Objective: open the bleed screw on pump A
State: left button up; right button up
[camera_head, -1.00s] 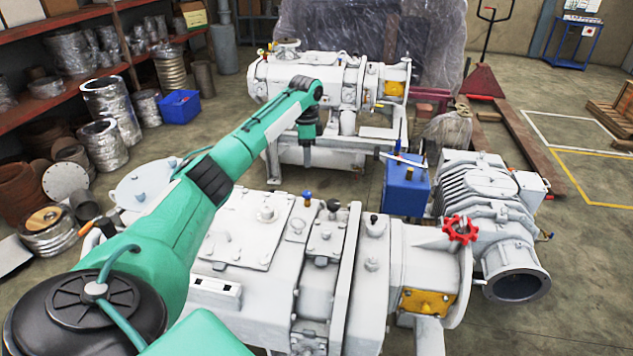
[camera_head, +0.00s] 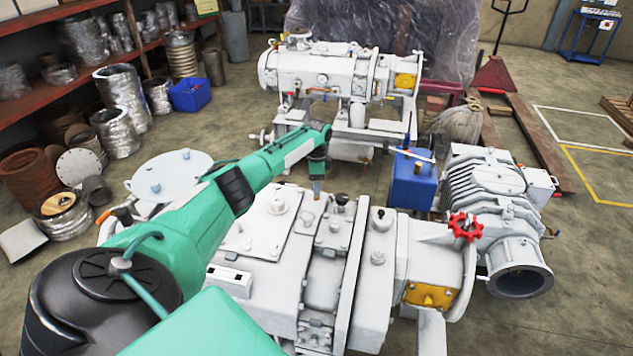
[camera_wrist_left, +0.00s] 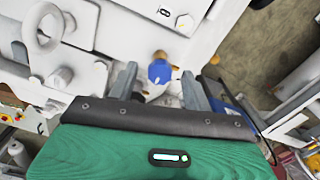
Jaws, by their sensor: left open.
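A large white pump (camera_head: 262,237) stands in the foreground in the head view; I cannot read a letter on it. In the left wrist view, a blue-headed screw (camera_wrist_left: 160,71) with a brass-coloured part sits on white pump metal. My left gripper (camera_head: 316,191) points down close over the pump's top and hides the screw in the head view. In the wrist view, the open fingers of the left gripper (camera_wrist_left: 157,78) lie on either side of the blue head, with no clear contact visible. My right gripper is not in view.
A black-topped knob (camera_head: 342,200) stands right beside the gripper. A red handwheel (camera_head: 465,227) and a blue box (camera_head: 413,180) are farther right. A second white pump (camera_head: 325,75) stands behind. In the wrist view, a lifting eye (camera_wrist_left: 43,28) rises at the left.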

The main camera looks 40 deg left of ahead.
pick_arm(q)
jog(key=shift+c, duration=0.9)
jog(key=c, duration=0.8)
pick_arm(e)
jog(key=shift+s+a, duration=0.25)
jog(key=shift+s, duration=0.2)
